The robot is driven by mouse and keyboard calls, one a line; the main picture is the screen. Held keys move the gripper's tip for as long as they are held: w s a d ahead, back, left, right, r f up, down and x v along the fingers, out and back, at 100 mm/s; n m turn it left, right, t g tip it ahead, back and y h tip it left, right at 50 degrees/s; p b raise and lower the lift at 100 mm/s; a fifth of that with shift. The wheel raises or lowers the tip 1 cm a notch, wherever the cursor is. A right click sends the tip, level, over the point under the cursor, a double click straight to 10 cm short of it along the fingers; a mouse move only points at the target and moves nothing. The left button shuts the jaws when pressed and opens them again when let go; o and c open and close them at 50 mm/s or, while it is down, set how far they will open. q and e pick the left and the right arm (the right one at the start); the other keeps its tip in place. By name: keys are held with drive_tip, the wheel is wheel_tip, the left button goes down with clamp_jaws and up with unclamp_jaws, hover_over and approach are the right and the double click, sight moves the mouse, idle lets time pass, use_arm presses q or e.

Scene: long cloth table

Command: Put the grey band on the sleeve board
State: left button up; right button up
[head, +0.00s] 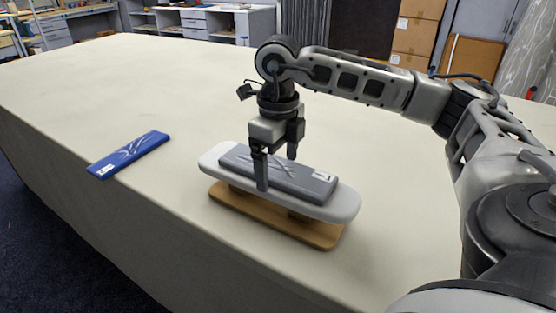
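The grey band (305,181) lies flat, lengthwise, on top of the sleeve board (345,205), which has a pale padded top and a wooden base. My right gripper (277,172) is above the middle of the band, pointing down. One finger is at the band's near long side and the other at its far side. The fingers are apart with the band between them; I cannot tell whether they press on it. The far fingertip is partly hidden. My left gripper is not in view.
A blue band (128,154) lies flat on the cloth table (130,85), left of the sleeve board. The table's near edge runs along the lower left. The cloth around and behind the board is clear. Cardboard boxes (415,35) and shelves stand beyond the table.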

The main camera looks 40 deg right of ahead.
sight(278, 168)
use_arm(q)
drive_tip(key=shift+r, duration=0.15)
use_arm(e)
drive_tip(key=shift+r, duration=0.65)
use_arm(q)
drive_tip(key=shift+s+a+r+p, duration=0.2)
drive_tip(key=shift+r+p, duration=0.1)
drive_tip(key=shift+p, duration=0.8)
use_arm(e)
wheel_tip(278, 168, up, 11)
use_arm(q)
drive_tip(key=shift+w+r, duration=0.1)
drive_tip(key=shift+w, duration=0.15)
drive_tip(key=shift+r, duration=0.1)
